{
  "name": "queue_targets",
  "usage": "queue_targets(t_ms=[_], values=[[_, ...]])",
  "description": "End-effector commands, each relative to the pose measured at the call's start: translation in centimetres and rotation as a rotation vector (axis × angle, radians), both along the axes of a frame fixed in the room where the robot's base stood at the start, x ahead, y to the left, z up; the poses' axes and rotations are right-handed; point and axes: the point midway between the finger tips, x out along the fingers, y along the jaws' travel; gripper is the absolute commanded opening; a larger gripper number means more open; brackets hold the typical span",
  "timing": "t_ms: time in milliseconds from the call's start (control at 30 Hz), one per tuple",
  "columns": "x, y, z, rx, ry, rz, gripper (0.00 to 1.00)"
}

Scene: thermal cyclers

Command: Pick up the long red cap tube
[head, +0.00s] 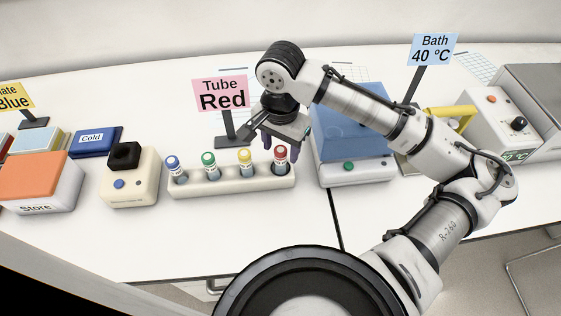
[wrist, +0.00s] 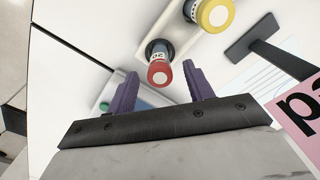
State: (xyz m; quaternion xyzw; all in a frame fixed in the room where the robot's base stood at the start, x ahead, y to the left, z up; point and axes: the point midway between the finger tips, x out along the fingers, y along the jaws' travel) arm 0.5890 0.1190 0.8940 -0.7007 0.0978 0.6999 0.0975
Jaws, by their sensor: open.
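The red cap tube (head: 281,160) stands in the right-hand hole of a white rack (head: 235,184), with blue, green and yellow cap tubes to its left. My gripper (head: 281,150) is just above and behind the red cap tube in the head view, its purple fingers near the cap. In the wrist view the red cap (wrist: 159,73) lies between and a little beyond the two open fingers of my gripper (wrist: 160,80). The fingers do not appear to touch the tube. The yellow cap (wrist: 215,13) shows near the top of the wrist view.
The "Tube Red" sign (head: 222,94) stands behind the rack. A blue-lidded device (head: 350,130) is close on the right, a small cream device with a black block (head: 128,178) on the left. The bench in front of the rack is clear.

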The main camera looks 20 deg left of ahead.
Motion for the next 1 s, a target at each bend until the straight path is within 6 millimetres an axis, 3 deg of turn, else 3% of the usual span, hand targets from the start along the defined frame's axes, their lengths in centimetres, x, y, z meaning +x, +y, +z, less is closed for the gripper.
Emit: queue_targets(t_ms=[300, 600, 900, 1000], values=[[-0.1, 0.0, -4.1, 0.001, 0.002, 0.0, 0.52], [-0.1, 0.0, -4.7, 0.0, 0.001, 0.001, 0.52], [-0.1, 0.0, -4.7, 0.0, 0.001, 0.0, 0.13], [-0.1, 0.0, -4.6, 0.0, 0.001, 0.0, 0.04]])
